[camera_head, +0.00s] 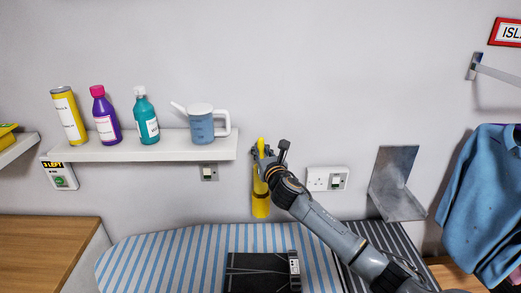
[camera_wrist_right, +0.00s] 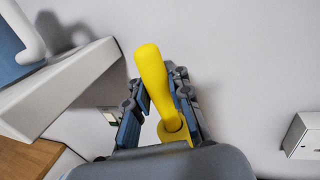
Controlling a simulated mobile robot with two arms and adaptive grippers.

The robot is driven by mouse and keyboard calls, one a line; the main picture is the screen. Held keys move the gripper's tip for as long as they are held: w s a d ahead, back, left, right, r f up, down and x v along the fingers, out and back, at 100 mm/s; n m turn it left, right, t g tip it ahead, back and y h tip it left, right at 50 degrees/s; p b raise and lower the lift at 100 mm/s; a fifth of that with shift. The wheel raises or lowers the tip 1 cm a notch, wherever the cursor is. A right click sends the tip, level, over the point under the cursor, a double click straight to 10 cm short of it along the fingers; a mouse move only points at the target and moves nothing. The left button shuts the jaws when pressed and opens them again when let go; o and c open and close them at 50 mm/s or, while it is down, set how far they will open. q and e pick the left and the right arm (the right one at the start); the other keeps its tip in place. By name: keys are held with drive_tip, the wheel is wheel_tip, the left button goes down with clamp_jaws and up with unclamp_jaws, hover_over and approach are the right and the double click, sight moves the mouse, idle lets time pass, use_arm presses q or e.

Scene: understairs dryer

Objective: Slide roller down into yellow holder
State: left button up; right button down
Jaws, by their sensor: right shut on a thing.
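The yellow holder (camera_head: 261,207) is a tall, narrow piece upright against the wall, right of the shelf. My right gripper (camera_head: 264,160) is at its upper end, shut on the roller, whose yellow handle (camera_head: 261,146) sticks up between the fingers. In the right wrist view the handle (camera_wrist_right: 152,72) rises between the blue-padded fingers, leaning slightly left. Below it shows a yellow rounded rim (camera_wrist_right: 175,130), which seems to be the holder's top. The roller's lower part is hidden, so I cannot tell how deep it sits. My left gripper is not in view.
A wall socket (camera_head: 328,179) and a grey metal bracket (camera_head: 396,185) are to the right. A striped ironing board (camera_head: 190,265) lies below.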

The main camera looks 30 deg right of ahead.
drive_tip(key=shift+f+b, duration=3.6)
drive_tip(key=shift+f, duration=1.2)
drive_tip(key=c, duration=1.1)
unclamp_jaws()
drive_tip(key=shift+s, duration=0.1)
drive_tip(key=v, duration=1.2)
